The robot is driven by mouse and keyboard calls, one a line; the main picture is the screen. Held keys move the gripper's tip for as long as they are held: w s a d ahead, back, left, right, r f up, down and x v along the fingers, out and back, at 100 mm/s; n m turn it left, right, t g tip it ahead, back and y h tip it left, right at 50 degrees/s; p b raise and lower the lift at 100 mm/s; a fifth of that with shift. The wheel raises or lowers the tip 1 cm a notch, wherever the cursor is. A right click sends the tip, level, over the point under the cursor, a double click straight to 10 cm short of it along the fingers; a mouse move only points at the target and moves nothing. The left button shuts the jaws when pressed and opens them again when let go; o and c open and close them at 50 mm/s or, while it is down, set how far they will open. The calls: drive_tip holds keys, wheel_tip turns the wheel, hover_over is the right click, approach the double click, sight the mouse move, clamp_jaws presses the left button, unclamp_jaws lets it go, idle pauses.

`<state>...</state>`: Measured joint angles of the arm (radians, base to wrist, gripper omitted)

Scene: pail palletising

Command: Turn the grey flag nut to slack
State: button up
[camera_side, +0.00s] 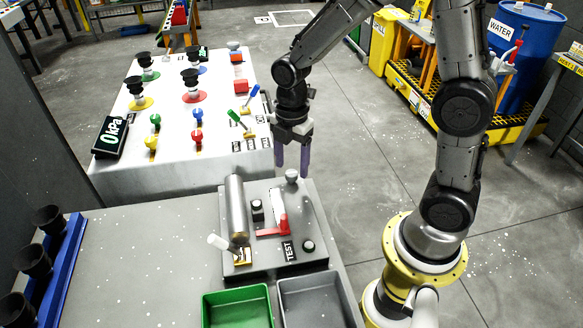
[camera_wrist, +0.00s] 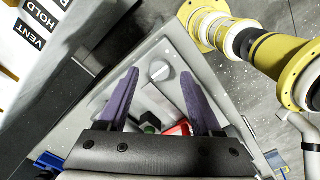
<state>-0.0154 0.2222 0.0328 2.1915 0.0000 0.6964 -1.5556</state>
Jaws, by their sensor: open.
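A grey knob (camera_side: 291,175), which looks like the grey flag nut, stands at the back right of the grey test panel (camera_side: 262,268). In the wrist view the grey nut (camera_wrist: 160,70) looks round with a raised flat bar across it. My gripper (camera_side: 292,164) points down just above it, with its two purple fingers apart. In the wrist view my gripper (camera_wrist: 160,76) has the nut between and slightly beyond its fingertips. I cannot tell whether either finger touches it.
The panel also carries a steel cylinder (camera_side: 236,207), a red lever (camera_side: 273,228) and a white-handled lever (camera_side: 219,242). Green (camera_side: 237,309) and grey (camera_side: 316,300) trays lie in front. A white bench (camera_side: 190,165) with several valves stands behind.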

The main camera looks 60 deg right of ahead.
drive_tip(key=shift+f, duration=1.05)
clamp_jaws()
